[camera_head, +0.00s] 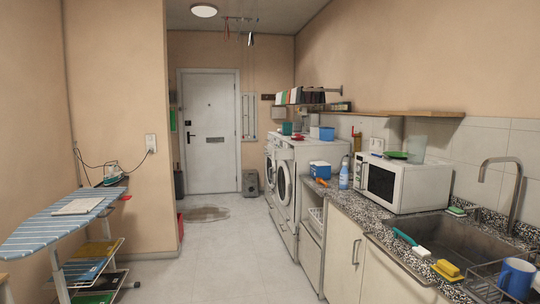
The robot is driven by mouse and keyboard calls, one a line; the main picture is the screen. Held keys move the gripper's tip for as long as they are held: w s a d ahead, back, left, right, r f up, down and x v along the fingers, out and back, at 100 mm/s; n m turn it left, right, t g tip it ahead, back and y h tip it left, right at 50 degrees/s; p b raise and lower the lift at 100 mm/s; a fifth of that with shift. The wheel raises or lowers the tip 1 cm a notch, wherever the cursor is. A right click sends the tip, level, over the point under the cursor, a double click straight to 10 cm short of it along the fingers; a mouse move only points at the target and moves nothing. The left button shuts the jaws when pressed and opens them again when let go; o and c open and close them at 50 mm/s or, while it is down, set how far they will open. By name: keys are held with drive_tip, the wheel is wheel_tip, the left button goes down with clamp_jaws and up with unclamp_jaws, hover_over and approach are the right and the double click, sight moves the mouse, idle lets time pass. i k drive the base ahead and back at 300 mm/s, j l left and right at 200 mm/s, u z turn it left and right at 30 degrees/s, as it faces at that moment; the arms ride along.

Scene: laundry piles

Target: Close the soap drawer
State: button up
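Two white front-loading machines stand side by side along the right wall, past the counter. The nearer machine (295,205) has a round door (283,184) facing left into the aisle. The farther machine (269,160) is partly hidden behind it. The soap drawer is too small at this distance for me to pick out clearly, and I cannot tell how far open it is. My gripper is not in this view.
The pale floor (215,262) is clear down the middle aisle. An ironing board (45,228) stands at the left. A counter with a sink (455,240) and a microwave (405,185) runs along the right. A mat (208,213) lies before the white door (210,140).

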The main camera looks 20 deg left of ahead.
sight(273, 154)
drive_tip(key=i+j+u, duration=0.4)
drive_tip(key=i, duration=0.3)
drive_tip(key=i+j+u, duration=0.3)
drive_tip(key=i, duration=0.6)
drive_tip(key=i+u, duration=0.3)
drive_tip(key=i, duration=2.5)
